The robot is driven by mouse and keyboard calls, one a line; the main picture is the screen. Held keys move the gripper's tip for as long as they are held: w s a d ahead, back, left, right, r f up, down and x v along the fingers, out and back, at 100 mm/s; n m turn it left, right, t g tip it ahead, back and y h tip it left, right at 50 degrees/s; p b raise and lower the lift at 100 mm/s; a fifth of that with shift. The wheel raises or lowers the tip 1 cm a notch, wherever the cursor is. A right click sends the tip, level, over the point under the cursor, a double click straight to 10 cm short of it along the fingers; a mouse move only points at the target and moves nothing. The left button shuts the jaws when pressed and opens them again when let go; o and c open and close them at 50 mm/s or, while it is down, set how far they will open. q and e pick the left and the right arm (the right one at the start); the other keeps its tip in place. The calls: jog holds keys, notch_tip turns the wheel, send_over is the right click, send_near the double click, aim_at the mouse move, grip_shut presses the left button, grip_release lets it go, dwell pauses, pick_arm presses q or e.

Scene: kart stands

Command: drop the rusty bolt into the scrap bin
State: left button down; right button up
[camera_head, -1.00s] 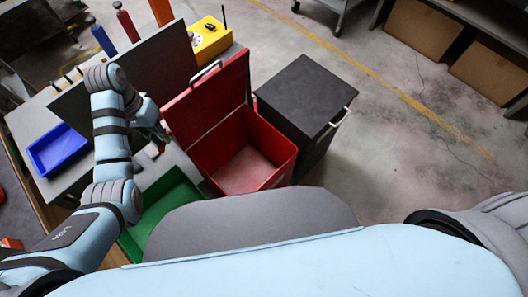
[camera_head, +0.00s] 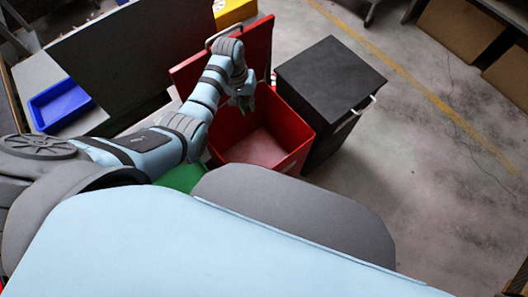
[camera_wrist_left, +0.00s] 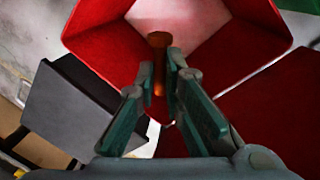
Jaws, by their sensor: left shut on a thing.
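The red scrap bin (camera_head: 296,127) stands with its lid (camera_head: 258,48) open, its inside empty as far as it shows. My left gripper (camera_head: 243,103) is over the bin's opening. In the left wrist view, my left gripper (camera_wrist_left: 164,92) is shut on the rusty bolt (camera_wrist_left: 158,52), a brown-orange bolt with a round head, held between the fingertips. The bin's red walls (camera_wrist_left: 105,50) and pale floor (camera_wrist_left: 180,14) lie beyond the bolt. The bolt is too small to make out in the head view. My right gripper is not in view.
A black cabinet (camera_head: 330,75) with a handle stands right beside the bin. A blue tray (camera_head: 60,104) lies on the bench at left, near a dark upright panel (camera_head: 130,50). A green bin (camera_head: 183,177) is partly hidden by my body. Open floor lies to the right.

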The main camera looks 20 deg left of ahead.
pick_arm(q)
notch_tip(320, 180, down, 13)
jog(key=n+b, duration=0.2)
jog(key=b, duration=0.6)
jog(key=shift+w+a+n, duration=0.25)
jog(key=shift+a+n, duration=0.05)
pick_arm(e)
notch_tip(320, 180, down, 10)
pick_arm(q)
jog(key=shift+r, duration=0.15)
jog(key=c, duration=1.6)
grip_release()
jog(key=shift+r, duration=0.1)
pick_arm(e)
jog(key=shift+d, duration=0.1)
pick_arm(q)
notch_tip(320, 180, up, 12)
jog(key=s+a, duration=0.1)
jog(key=shift+a, duration=0.35)
